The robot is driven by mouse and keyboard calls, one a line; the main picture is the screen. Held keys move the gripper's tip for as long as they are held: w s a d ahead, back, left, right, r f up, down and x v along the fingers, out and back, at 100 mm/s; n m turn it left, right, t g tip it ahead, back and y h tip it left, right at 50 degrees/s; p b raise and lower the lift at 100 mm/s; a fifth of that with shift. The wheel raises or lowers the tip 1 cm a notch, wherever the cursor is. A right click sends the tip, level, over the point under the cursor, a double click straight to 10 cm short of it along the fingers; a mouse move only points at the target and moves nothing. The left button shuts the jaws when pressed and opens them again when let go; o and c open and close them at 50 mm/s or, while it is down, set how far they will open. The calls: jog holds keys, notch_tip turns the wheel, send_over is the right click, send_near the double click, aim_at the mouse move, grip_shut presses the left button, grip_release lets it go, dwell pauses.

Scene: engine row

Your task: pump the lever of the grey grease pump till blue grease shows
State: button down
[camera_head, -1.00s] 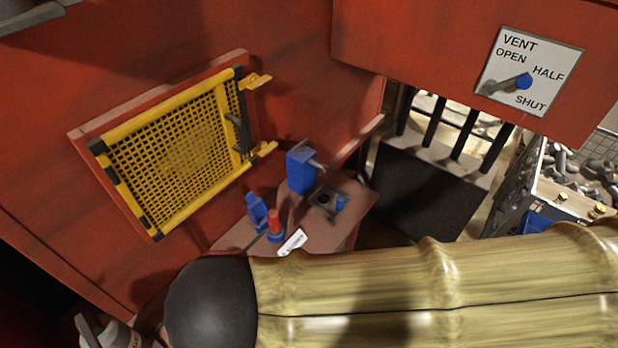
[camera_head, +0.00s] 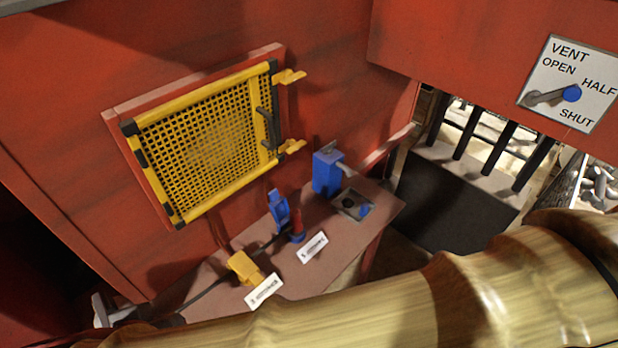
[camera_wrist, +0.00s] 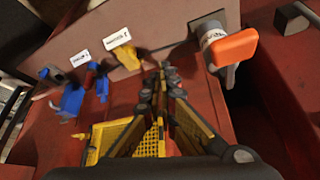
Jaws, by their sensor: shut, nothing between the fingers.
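My gripper (camera_wrist: 163,72) is shut and empty in the wrist view, its fingertips together over the red shelf's edge. In the head view only a small pale grey part, perhaps the same pump (camera_head: 103,308), shows at the lower left. The rest of it is hidden behind my arm, and my gripper is out of that view. I see no blue grease at the pump.
The shelf (camera_head: 215,284) carries a yellow block (camera_head: 244,267), a red and blue fitting (camera_head: 297,228) and a blue box (camera_head: 327,172). A yellow mesh guard (camera_head: 207,147) is on the red wall above. A vent dial (camera_head: 570,85) is at upper right.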

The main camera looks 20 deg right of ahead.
jog(key=a, duration=0.3)
jog(key=s+a, duration=0.1)
jog(key=a, duration=0.2)
jog(key=s+a, duration=0.1)
jog(key=a, duration=0.2)
jog(key=shift+a+f, duration=0.3)
jog(key=shift+f, duration=0.1)
